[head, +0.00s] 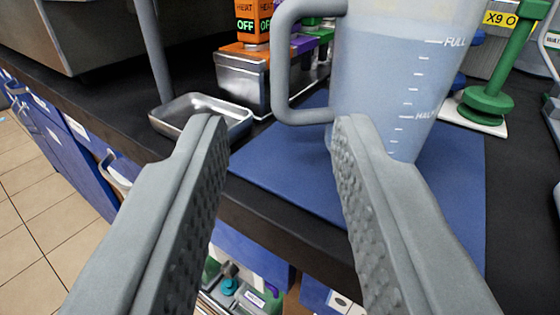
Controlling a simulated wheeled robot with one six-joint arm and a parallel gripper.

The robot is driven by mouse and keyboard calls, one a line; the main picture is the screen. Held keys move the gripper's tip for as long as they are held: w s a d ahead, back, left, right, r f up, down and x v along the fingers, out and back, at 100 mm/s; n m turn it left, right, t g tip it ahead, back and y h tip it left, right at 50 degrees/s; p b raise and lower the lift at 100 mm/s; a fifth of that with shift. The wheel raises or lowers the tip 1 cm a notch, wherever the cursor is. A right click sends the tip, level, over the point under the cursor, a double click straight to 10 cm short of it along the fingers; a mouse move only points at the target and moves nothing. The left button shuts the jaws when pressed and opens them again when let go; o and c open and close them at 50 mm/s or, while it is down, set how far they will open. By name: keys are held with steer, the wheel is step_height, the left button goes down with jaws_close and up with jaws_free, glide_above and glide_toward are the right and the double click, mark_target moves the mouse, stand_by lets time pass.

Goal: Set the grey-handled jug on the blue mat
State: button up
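The grey-handled jug (385,85) is a clear tapered jug with FULL and HALF marks, holding a pale bluish liquid. It stands upright over the blue mat (270,165) on the black bench, and its base is partly hidden by my right finger. Its grey handle (282,65) points left. The top of the jug is cut off by the frame. My gripper (282,125) is open, with its two textured grey fingers wide apart. The gap between the fingers is empty, and the handle is beyond the fingertips.
A shallow metal tray (200,112) sits left of the mat. Behind are a metal rack (245,80), an orange heater box (252,20) and a green stand (488,100) at right. The bench's front edge runs below, with an open drawer (235,285) of items underneath.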

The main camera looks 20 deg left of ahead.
steer(key=shift+s+d, duration=0.1)
steer(key=shift+s, duration=0.15)
steer(key=s+a+r+m+t+h, duration=0.1)
steer(key=s+a+r+h, duration=0.2)
steer(key=a+r, duration=0.4)
steer(key=s+a+r+m+t+h, duration=0.1)
steer(key=s+a+r+h, duration=0.3)
steer(key=r, duration=0.5)
steer(key=s+a+r+g, duration=0.1)
steer(key=s+a, duration=0.5)
steer(key=s, duration=0.3)
steer(key=s+a+r+m+y, duration=0.1)
steer(key=s+a, duration=0.6)
steer(key=s, duration=0.2)
steer(key=shift+r+m+g, duration=0.15)
steer(key=shift+m+g, duration=0.15)
steer(key=shift+g, duration=0.1)
